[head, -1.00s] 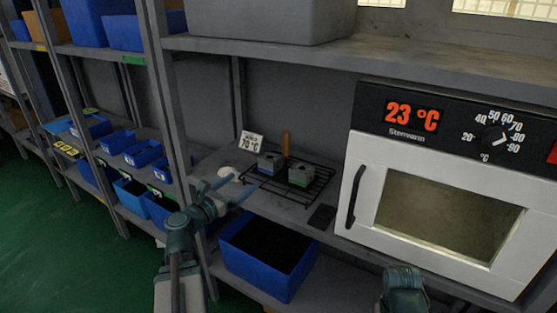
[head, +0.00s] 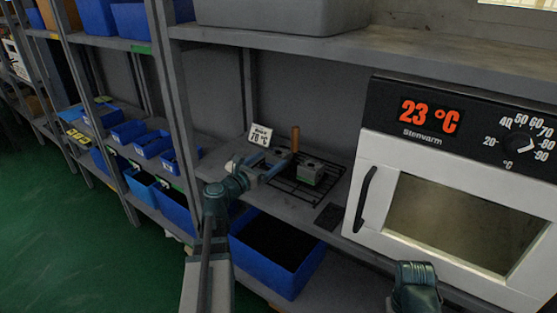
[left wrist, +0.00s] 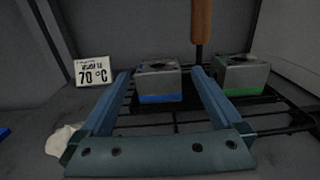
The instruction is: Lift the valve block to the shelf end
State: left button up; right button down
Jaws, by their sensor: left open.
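Two grey valve blocks sit on a black wire rack (head: 318,193) on the shelf. One has a blue band (left wrist: 158,82); the other, to its right, has a green band (head: 311,173), also in the left wrist view (left wrist: 241,74). My left gripper (head: 276,169) is open at the rack's left side. In the left wrist view its fingers (left wrist: 161,74) frame the blue-banded block, which appears just beyond or between the tips; contact cannot be told. In the head view the gripper mostly hides that block. My right gripper's fingers are out of view.
A 70 °C sign (head: 260,135) and a white lump (left wrist: 63,140) stand left of the rack. An upright wooden handle (head: 295,139) rises behind the blocks. A dark flat pad (head: 330,216) lies before the white oven (head: 372,245). A blue bin (head: 280,262) is below.

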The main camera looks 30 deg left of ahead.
aim_at(273, 158)
pick_arm(q)
jog(key=shift+w+d+f+b, duration=0.1)
jog(key=shift+w+f+b, duration=0.1)
jog(key=shift+w, duration=1.3)
jog(key=shift+w+d+f+b, duration=0.1)
jog(key=shift+w+f+b, duration=0.1)
jog(key=shift+w, duration=1.25)
grip_shut()
